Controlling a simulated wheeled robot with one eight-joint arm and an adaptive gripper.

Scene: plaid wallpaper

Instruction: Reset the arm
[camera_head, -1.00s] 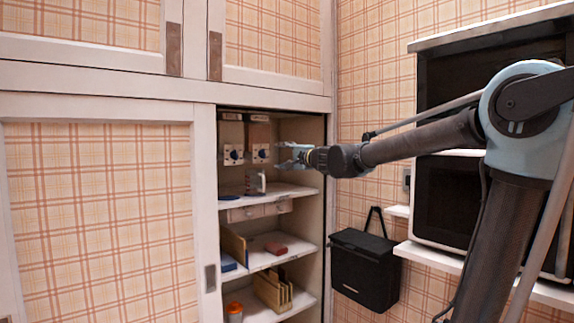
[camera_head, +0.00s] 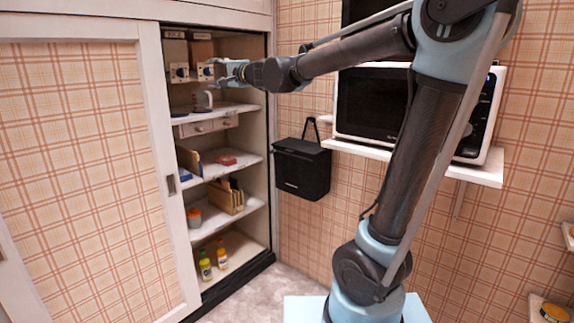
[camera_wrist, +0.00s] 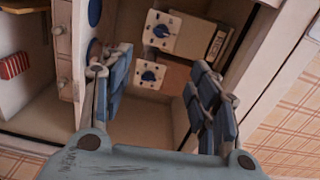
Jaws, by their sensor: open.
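My arm (camera_head: 425,130) rises from its blue base and bends at the elbow, its forearm stretched left toward the open cabinet. My gripper (camera_head: 222,71) is at the upper part of the cabinet opening, in front of the white units with blue knobs (camera_head: 180,72). In the wrist view my gripper (camera_wrist: 160,85) is open, with its two blue-padded fingers wide apart and nothing between them. Beyond the fingers are two knobs, an upper one (camera_wrist: 158,30) and a lower one (camera_wrist: 149,75).
The cabinet's shelves (camera_head: 235,108) hold a mug (camera_head: 203,100), a wooden rack (camera_head: 228,197) and bottles (camera_head: 221,255). A black box (camera_head: 301,168) hangs on the wall right of the cabinet. A microwave (camera_head: 372,102) sits on a white wall shelf (camera_head: 480,172) behind my arm.

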